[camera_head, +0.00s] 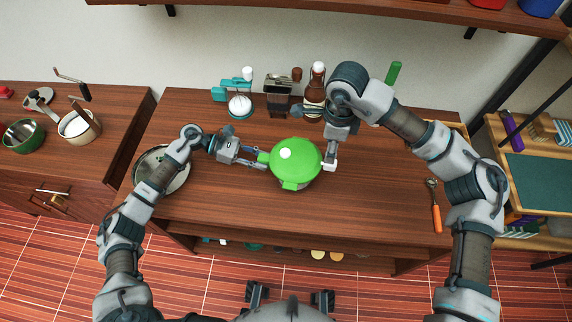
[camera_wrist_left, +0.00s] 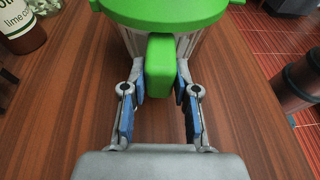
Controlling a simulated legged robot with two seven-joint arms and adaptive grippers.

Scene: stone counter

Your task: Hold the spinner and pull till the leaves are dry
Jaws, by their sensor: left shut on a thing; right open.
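The salad spinner (camera_head: 297,165) stands on the wooden counter, with a bright green lid, a white knob on top and green tabs at its rim. In the left wrist view its green handle (camera_wrist_left: 161,75) sits between the blue-padded fingers of my left gripper (camera_wrist_left: 160,92), with clear ribbed bowl wall behind. My left gripper (camera_head: 261,160) is shut on this handle from the left. My right gripper (camera_head: 331,157) points down at the spinner's right edge, open, beside a small white part (camera_head: 330,166); I cannot tell whether they touch. The leaves inside are not visible.
Behind the spinner stand a teal-and-white device (camera_head: 238,102), a dark metal box (camera_head: 278,93) and a brown bottle (camera_head: 314,95). A pan (camera_head: 174,180) lies at the counter's left. An orange-handled tool (camera_head: 436,208) lies at the right. The front middle is clear.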

